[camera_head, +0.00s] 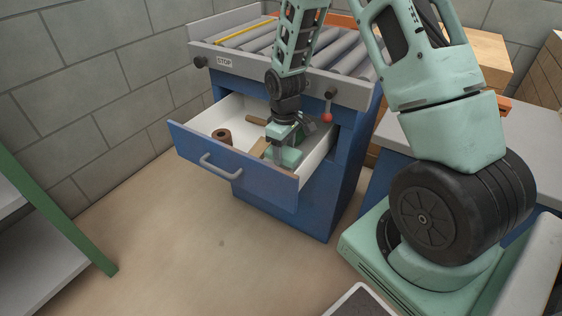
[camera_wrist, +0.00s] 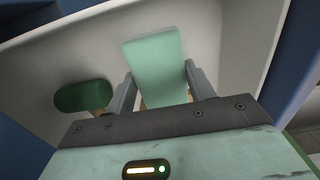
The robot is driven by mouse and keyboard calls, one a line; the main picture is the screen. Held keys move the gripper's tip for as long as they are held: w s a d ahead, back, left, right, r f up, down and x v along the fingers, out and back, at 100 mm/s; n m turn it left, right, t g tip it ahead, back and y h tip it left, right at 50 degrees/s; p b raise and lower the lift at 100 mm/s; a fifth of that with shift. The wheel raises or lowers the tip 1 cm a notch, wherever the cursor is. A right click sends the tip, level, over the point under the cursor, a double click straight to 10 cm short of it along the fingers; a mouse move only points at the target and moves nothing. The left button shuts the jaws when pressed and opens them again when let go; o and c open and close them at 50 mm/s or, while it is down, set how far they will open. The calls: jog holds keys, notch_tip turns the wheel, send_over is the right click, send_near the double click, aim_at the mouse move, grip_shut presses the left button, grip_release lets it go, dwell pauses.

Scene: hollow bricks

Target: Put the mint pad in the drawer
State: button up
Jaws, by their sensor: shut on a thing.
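The mint pad (camera_wrist: 153,58) is a pale green block between my gripper's two grey fingers in the wrist view. My gripper (camera_wrist: 160,85) is shut on it. In the head view my gripper (camera_head: 284,143) points down into the right part of the open drawer (camera_head: 228,172), and the mint pad (camera_head: 286,157) shows low inside, near the front wall. Whether the pad touches the drawer floor I cannot tell. The drawer has a blue front, a grey handle and white inner walls.
A brown ring-like piece (camera_head: 222,136) and a wooden piece (camera_head: 257,120) lie in the drawer. A dark green rounded thing (camera_wrist: 83,96) lies left of my fingers. The drawer's walls stand close around my gripper. A roller conveyor (camera_head: 345,62) is above.

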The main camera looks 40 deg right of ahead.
aim_at(284, 161)
jog(key=shift+f+b, duration=0.55)
jog(key=shift+f, duration=1.6)
jog(key=shift+f, duration=0.15)
jog(key=o, duration=1)
